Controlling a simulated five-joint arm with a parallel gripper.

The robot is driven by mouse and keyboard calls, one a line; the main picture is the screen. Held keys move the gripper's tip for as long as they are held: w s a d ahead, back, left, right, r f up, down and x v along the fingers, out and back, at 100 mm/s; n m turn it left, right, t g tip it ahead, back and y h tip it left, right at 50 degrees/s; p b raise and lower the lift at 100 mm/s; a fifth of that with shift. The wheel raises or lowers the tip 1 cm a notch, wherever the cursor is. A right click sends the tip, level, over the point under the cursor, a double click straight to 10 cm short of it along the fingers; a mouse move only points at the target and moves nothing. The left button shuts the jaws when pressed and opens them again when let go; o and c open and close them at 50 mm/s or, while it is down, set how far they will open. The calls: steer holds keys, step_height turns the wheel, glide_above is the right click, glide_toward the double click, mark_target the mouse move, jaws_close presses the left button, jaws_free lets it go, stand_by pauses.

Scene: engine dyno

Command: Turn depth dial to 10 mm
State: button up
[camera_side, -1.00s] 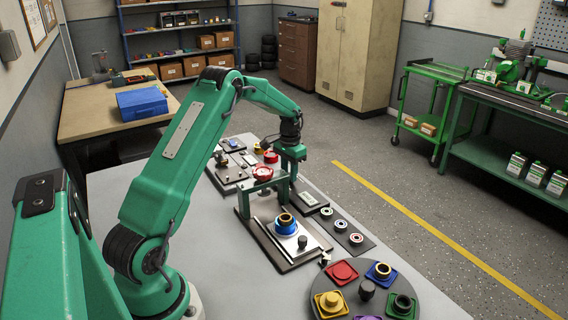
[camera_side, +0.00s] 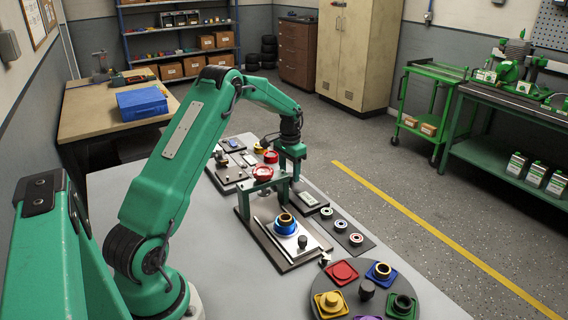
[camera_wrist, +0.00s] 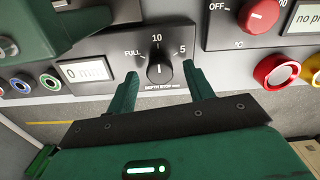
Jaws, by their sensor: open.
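The depth dial (camera_wrist: 159,71) is a round black knob with a white pointer line, marked FULL, 10 and 5 around it in the wrist view. The line looks upright in the picture, in line with the 10. A small display (camera_wrist: 86,73) left of the dial reads 0 mm. My gripper (camera_wrist: 160,69) is open, with one green finger on each side of the dial. I cannot tell whether either finger touches it. In the side view my gripper (camera_side: 291,168) is over the small panel behind the press stand, and the dial is hidden there.
A red knob marked OFF (camera_wrist: 258,15) and a red button (camera_wrist: 276,71) lie right of the dial. Coloured ring sockets (camera_wrist: 50,81) lie to its left. In the side view, a green press stand (camera_side: 262,190) and a blue part with a gold ring (camera_side: 286,223) stand close by.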

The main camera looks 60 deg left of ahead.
steer(key=shift+r, duration=3.75)
steer(key=shift+r, duration=0.1)
steer(key=s+d+r+t, duration=0.1)
steer(key=s+d+r, duration=0.4)
steer(key=d+r, duration=0.3)
steer(key=s+d+r+t, duration=0.2)
steer(key=s+d+r, duration=0.2)
steer(key=d+r, duration=0.45)
steer(key=s+d+f+t, duration=0.1)
steer(key=s+d, duration=0.5)
steer(key=s, duration=0.3)
steer(key=s+d+f+m+t, duration=0.1)
steer(key=s+d+f, duration=0.1)
steer(key=s+d, duration=0.4)
steer(key=s, duration=0.2)
steer(key=shift+s+d+t, duration=0.25)
steer(key=shift+s+t, duration=0.05)
steer(key=shift+s, duration=0.05)
